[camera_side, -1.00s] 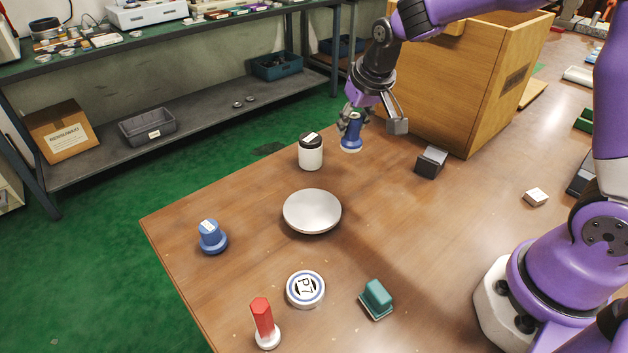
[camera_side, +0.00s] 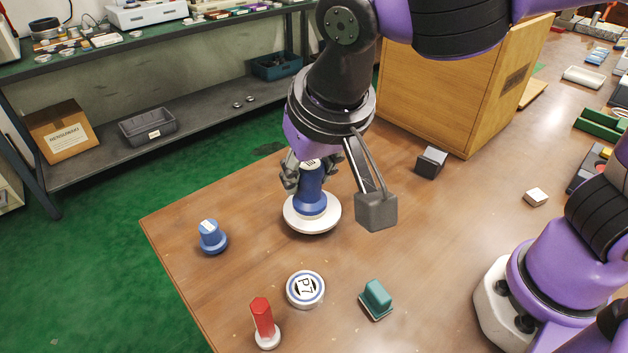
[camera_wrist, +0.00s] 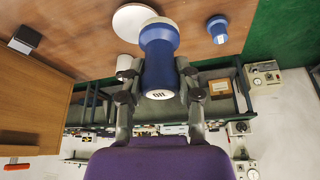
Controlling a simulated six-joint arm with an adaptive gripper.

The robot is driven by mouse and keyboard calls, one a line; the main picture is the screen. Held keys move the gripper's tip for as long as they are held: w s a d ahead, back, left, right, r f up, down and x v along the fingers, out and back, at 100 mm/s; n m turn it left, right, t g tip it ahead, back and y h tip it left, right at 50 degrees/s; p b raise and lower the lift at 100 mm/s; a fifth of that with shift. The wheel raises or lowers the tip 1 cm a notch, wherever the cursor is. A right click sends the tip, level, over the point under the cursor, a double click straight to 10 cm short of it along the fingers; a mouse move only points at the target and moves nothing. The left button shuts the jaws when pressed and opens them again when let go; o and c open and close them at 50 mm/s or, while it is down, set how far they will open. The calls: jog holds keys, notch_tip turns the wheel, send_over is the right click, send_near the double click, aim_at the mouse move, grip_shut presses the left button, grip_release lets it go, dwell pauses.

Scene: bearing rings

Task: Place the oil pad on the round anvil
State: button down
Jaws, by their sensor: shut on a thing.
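The oil pad (camera_side: 311,193) is a blue flared piece with a white underside and a label on top. My gripper (camera_side: 311,174) is shut on its upper body and holds it upright. In the wrist view the oil pad (camera_wrist: 160,68) sits between the fingers of my gripper (camera_wrist: 158,78). The round anvil (camera_side: 294,222) is a pale, low disc on the table. In the side view the pad's base overlaps the anvil; I cannot tell if they touch. The anvil (camera_wrist: 130,18) shows partly behind the pad in the wrist view.
Another blue piece (camera_side: 211,238) stands left of the anvil. A round tin (camera_side: 306,290), a red-handled piece (camera_side: 264,322) and a teal block (camera_side: 376,298) are in front. A dark block (camera_side: 431,162) and a wooden cabinet (camera_side: 450,95) stand right and behind. A white jar (camera_wrist: 124,63) is partly hidden.

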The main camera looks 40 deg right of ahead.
jog(key=shift+s+a, duration=0.1)
jog(key=shift+s, duration=0.1)
jog(key=shift+w+d+f, duration=1.2)
jog(key=shift+w+f, duration=0.15)
jog(key=shift+f, duration=0.45)
jog(key=shift+w+d+f, duration=1.25)
jog(key=shift+w+f, duration=0.15)
jog(key=shift+f, duration=0.4)
jog(key=shift+w+d+f, duration=1.2)
jog(key=shift+w+f, duration=0.15)
jog(key=shift+f, duration=0.45)
jog(key=shift+f, duration=0.1)
jog(key=c, duration=0.5)
grip_release()
